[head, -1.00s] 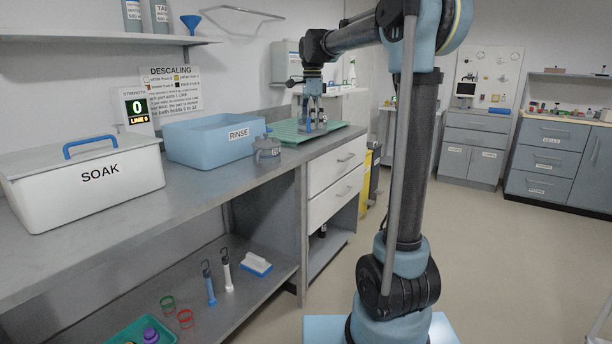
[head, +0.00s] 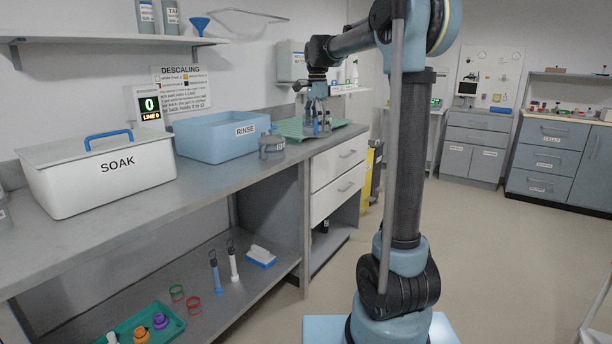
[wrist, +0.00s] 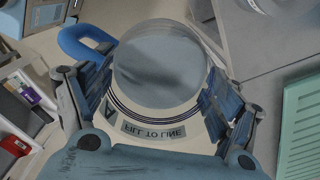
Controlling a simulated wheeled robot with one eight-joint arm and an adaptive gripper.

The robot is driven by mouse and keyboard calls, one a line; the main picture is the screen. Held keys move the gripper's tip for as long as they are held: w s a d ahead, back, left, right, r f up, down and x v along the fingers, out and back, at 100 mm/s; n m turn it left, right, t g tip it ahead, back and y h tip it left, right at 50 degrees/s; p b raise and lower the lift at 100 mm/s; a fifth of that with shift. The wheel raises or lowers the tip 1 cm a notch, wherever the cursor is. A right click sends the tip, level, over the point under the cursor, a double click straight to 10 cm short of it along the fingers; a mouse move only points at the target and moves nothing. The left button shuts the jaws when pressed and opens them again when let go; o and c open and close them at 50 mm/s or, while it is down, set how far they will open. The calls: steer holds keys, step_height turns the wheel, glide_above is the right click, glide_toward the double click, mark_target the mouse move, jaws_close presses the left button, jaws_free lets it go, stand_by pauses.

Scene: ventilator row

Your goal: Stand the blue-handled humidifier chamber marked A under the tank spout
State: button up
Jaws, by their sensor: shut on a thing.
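The humidifier chamber (wrist: 160,65) is a clear round vessel with a blue handle (wrist: 82,42), a "FILL TO LINE" band and a mark A, seen upside down in the wrist view. My gripper (wrist: 157,112) is shut around its body. In the head view my gripper (head: 318,112) is at the green ribbed tray (head: 290,127) on the bench; the held chamber is small and mostly hidden there. I cannot tell whether it touches the tray. A pale wall-mounted box (head: 289,62), perhaps the tank, is behind the gripper; its spout is not clear.
The white SOAK bin (head: 95,185) has a lid with a blue handle. A lower shelf holds brushes, rings and a green tray. The floor at right is clear.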

steer(key=w+d+f+n, duration=0.7)
steer(key=w+d+f, duration=0.1)
steer(key=w+f, duration=0.35)
steer(key=w+d+f+n, duration=0.7)
steer(key=w+f, duration=0.3)
steer(key=w, duration=0.2)
steer(key=s+f, duration=2.2)
steer(key=f, duration=0.1)
steer(key=shift+d+f, duration=0.25)
steer(key=shift+f, duration=0.15)
steer(key=shift+w, duration=0.1)
